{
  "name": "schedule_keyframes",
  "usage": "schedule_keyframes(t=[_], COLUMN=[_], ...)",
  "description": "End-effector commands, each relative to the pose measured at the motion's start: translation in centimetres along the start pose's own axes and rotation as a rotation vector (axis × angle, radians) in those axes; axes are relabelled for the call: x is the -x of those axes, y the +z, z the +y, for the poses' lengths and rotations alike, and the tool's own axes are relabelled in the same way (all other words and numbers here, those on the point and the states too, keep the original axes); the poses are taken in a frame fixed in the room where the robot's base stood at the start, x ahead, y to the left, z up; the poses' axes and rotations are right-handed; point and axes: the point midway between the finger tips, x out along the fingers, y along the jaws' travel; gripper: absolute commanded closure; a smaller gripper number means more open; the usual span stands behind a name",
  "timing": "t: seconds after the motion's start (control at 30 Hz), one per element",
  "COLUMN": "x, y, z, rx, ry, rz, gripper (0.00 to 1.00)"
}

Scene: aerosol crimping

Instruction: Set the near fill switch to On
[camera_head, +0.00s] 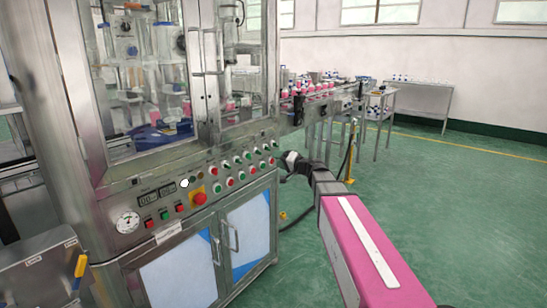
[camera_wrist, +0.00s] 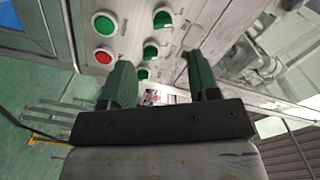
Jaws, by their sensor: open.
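The control panel (camera_head: 215,180) on the machine front carries rows of red and green round controls. Several green controls with short levers (camera_head: 237,159) run along its upper right; labels are too small to tell which is the near fill switch. In the wrist view, green controls (camera_wrist: 150,50) show beyond and between my fingers, beside a green button (camera_wrist: 105,23) and a red button (camera_wrist: 103,56). My gripper (camera_wrist: 162,66) is open, with two dark green fingers apart and nothing seen between them. In the head view my wrist is at the panel's right end; the fingertips are hard to make out.
A red emergency knob (camera_head: 199,198) on a yellow plate and a gauge (camera_head: 128,222) sit on the panel's left. Cabinet doors (camera_head: 250,230) with handles are below. A conveyor with bottles (camera_head: 315,88) extends behind my arm.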

Motion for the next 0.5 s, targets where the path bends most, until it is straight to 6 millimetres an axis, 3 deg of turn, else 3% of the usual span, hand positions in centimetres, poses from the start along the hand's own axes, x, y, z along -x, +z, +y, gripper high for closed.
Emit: schedule_keyframes(t=[0.17, 0.5], x=[-1.1, -6.9], y=[-0.5, -0.6], z=[-0.3, -0.3], rx=[-0.004, -0.004], ry=[-0.014, -0.013], rz=[0.013, 0.010], gripper=[0.45, 0.45])
